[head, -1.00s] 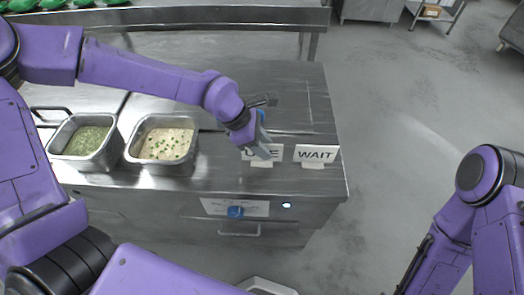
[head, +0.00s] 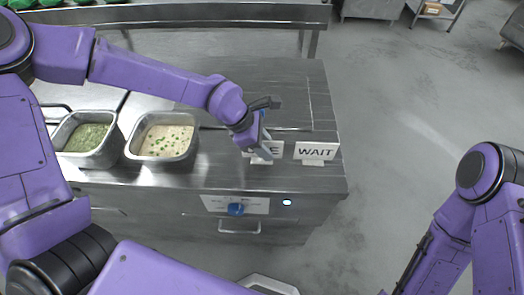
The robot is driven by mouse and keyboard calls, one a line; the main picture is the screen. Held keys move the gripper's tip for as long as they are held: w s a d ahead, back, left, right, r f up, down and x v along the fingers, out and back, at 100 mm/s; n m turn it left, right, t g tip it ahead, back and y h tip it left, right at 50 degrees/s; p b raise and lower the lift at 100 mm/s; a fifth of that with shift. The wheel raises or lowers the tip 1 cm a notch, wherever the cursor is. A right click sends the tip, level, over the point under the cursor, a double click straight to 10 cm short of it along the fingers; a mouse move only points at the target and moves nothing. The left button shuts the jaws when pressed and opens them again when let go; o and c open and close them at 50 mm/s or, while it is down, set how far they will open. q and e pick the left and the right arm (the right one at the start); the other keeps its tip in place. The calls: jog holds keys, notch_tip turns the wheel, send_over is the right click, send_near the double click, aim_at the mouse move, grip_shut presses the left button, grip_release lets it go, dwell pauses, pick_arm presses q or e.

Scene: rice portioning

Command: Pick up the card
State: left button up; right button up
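Two white cards with black letters stand in small holders near the counter's front right. The right card (head: 316,151) reads WAIT and is fully visible. The left card (head: 277,147) is partly hidden behind my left gripper, and only a final E reads clearly. My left gripper (head: 264,149) points down at the left card, its fingers in front of the card's face. I cannot tell whether they touch it or how far apart they are. My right arm is at the lower right, and its gripper is out of view.
Two metal pans stand on the steel counter (head: 228,174) to the left: one with green contents (head: 86,138), one with pale contents and green bits (head: 166,141). A blue knob (head: 236,209) is on the counter's front.

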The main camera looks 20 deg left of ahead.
pick_arm(q)
grip_shut()
